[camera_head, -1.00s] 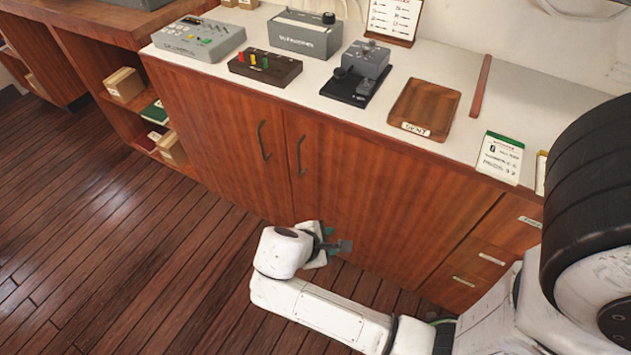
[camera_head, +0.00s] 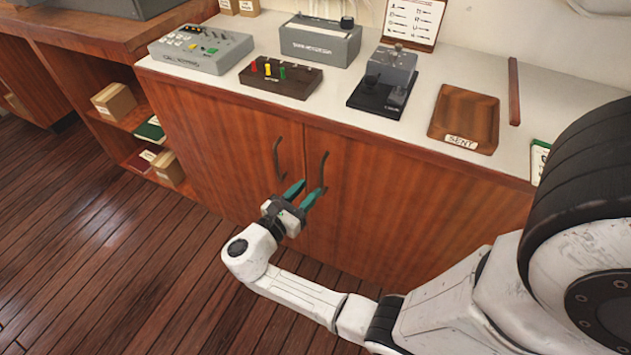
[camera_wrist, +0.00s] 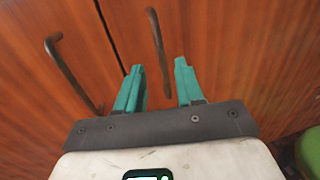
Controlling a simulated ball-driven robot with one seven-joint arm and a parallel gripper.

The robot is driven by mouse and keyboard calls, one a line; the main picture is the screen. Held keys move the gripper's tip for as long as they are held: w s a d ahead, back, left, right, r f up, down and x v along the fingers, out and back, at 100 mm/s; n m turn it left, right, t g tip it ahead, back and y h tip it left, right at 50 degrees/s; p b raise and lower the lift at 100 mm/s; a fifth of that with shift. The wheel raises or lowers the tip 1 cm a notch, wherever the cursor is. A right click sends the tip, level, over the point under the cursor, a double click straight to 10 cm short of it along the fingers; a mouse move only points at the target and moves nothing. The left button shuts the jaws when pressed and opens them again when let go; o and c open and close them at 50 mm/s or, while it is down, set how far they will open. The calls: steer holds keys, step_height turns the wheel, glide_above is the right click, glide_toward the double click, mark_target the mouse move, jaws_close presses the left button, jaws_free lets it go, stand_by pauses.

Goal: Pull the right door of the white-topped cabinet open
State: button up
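The white-topped cabinet (camera_head: 205,82) has two brown wooden doors that are closed. The right door (camera_head: 385,215) carries a dark curved handle (camera_head: 323,172), and the left door (camera_head: 225,150) carries a similar one (camera_head: 277,160). My gripper (camera_head: 303,192) is open, its two teal fingers apart, just below and in front of the right door's handle. In the wrist view, my gripper (camera_wrist: 157,78) points at the doors. The right handle (camera_wrist: 157,45) runs down toward the gap between the fingers, and the left handle (camera_wrist: 70,75) lies outside to the left. Contact with the handle cannot be told.
On the white top stand a grey console (camera_head: 200,48), a grey box (camera_head: 320,42), a block with coloured levers (camera_head: 280,78), a lever unit (camera_head: 385,85) and a wooden tray (camera_head: 465,108). Open shelves (camera_head: 130,118) with boxes are at left. The wooden floor (camera_head: 100,240) before the doors is clear.

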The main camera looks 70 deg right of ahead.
mark_target(321, 178)
steer(key=shift+x, duration=2.15)
jaws_close()
